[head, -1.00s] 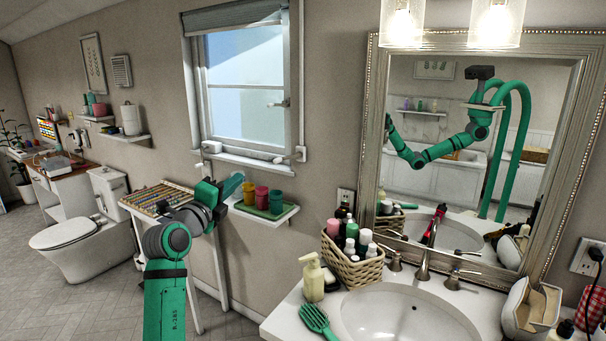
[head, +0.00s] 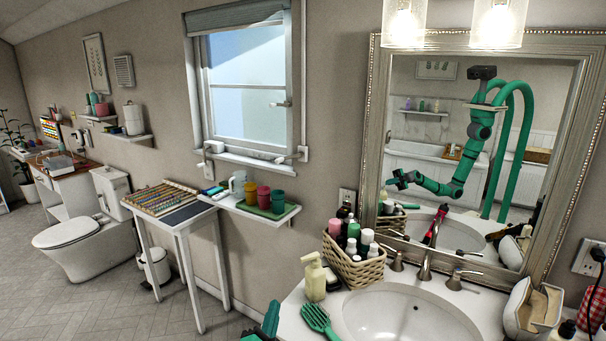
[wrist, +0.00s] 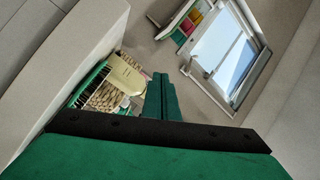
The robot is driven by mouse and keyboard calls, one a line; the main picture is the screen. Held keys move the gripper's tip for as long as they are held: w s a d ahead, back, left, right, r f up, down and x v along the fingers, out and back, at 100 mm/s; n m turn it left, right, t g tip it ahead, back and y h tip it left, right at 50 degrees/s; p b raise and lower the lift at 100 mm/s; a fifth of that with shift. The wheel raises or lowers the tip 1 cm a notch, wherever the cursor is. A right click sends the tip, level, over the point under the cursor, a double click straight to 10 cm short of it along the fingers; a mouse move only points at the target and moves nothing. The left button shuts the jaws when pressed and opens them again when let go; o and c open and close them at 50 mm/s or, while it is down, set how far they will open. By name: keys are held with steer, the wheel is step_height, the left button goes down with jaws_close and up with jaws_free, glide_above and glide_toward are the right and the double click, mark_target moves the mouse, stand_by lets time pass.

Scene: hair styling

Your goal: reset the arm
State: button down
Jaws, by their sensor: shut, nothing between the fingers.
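My gripper (wrist: 163,98) shows in the wrist view as two green fingers side by side, closed together with nothing between them. In the head view only a small green part of my arm shows at the bottom edge, left of the sink counter. The mirror (head: 470,150) reflects my arm folded low, with its end pointing left. In the wrist view the fingers point past the basket and soap bottle toward the wall and window.
On the sink counter, left of the basin (head: 410,318), are a green hairbrush (head: 318,319), a soap bottle (head: 314,278) and a wicker basket (head: 355,266) of bottles. A shelf (head: 250,212) with colored cups and a small table (head: 178,215) stand beyond.

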steer(key=s+d+f+n+g+y, duration=0.1)
steer(key=s+d+f+n, duration=0.15)
steer(key=s+f, duration=0.45)
steer(key=s+d+f+n+y, duration=0.1)
steer(key=s+d+f+n, duration=0.2)
steer(key=s, duration=0.8)
steer(key=s+d+f+n+g+y, duration=0.1)
steer(key=s+f+n, duration=0.2)
steer(key=s+f, duration=0.45)
steer(key=s+r+n, duration=0.2)
steer(key=s+r, duration=0.1)
steer(key=s, duration=1.1)
steer(key=s+d+r+n+g+h, duration=0.1)
steer(key=s+r, duration=0.3)
steer(key=s, duration=0.9)
steer(key=shift+s+d+n, duration=0.25)
steer(key=shift+s+n, duration=0.1)
steer(key=shift+s, duration=0.05)
